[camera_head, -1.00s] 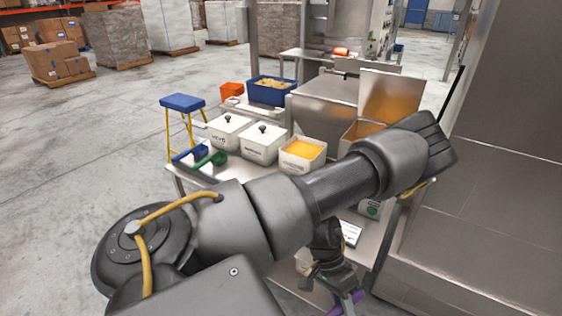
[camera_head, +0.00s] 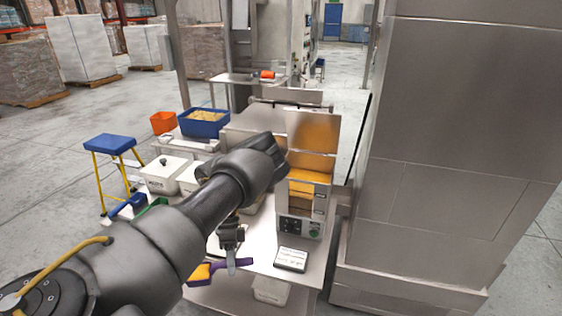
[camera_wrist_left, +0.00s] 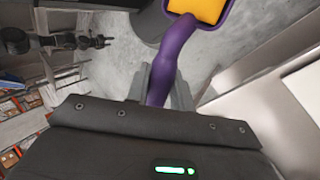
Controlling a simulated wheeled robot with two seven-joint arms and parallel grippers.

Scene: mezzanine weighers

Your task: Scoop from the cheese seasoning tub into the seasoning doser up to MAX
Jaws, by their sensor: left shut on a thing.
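My left gripper (camera_head: 231,268) is shut on the handle of a purple scoop (camera_head: 207,272). The scoop's bowl holds orange-yellow powder and lies left of the fingers, in front of the bench. In the left wrist view, the fingers (camera_wrist_left: 160,92) grip the purple handle (camera_wrist_left: 178,52), with powder (camera_wrist_left: 200,8) in the bowl at the top edge. The seasoning doser (camera_head: 311,186) stands right of my arm, its raised steel lid behind its orange interior. Its MAX mark is not legible. My left arm hides the cheese seasoning tub's opening. My right gripper is not seen.
Lidded white tubs (camera_head: 161,177) stand at the bench's left, near a blue scoop and a green scoop. A small scale-like device (camera_head: 291,259) lies on the bench before the doser. A tall steel cabinet (camera_head: 440,150) bounds the right side.

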